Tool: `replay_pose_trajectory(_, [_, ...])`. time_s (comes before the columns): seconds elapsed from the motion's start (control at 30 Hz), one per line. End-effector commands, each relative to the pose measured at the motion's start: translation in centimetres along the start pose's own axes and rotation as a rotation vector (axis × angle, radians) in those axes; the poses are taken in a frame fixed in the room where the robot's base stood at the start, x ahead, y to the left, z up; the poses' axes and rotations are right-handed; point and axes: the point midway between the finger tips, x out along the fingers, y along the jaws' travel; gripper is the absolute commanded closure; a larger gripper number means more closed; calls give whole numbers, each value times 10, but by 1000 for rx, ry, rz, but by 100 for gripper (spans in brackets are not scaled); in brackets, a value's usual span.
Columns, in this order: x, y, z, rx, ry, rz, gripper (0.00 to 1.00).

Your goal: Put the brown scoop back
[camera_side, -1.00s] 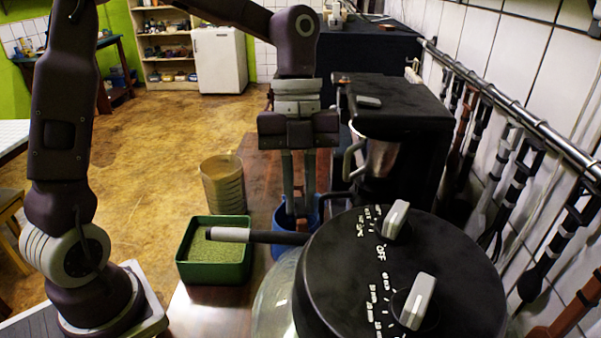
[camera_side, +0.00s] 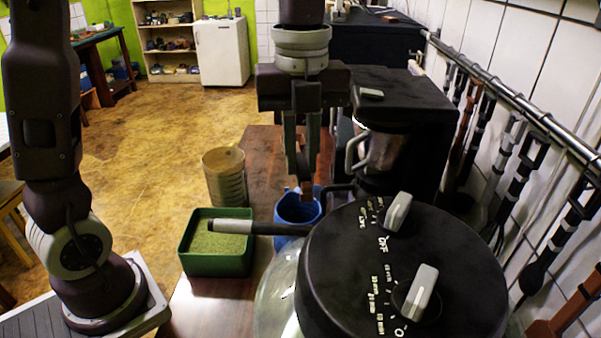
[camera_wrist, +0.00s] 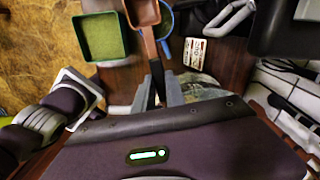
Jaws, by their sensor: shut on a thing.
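The brown scoop (camera_wrist: 143,14) shows at the top of the wrist view, with its reddish-brown neck and black handle running down between my fingers. My gripper (camera_wrist: 162,92) is shut on the black handle. In the side view my gripper (camera_side: 302,180) points down just above the blue mug (camera_side: 298,209), and a reddish-brown part of the scoop (camera_side: 305,166) shows by the fingers. The scoop's full outline is hidden there. The hanging rail (camera_side: 510,95) runs along the tiled wall at the right, with several utensils on it, some of them brown.
A green box of granules (camera_side: 217,262) and a ribbed canister (camera_side: 226,178) stand left of the mug. A black round-topped appliance with knobs (camera_side: 350,262) fills the front, its handle reaching left. A dark coffee machine (camera_side: 410,115) stands between my gripper and the rail.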

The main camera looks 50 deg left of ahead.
Motion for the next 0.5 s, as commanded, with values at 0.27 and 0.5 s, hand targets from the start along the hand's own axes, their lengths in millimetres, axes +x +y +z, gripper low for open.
replay_pose_trajectory(0.27, [-3, -9, 44, -495, 1, 0, 100])
replay_pose_trajectory(0.5, [-4, -11, 109, -1201, 0, 0, 100])
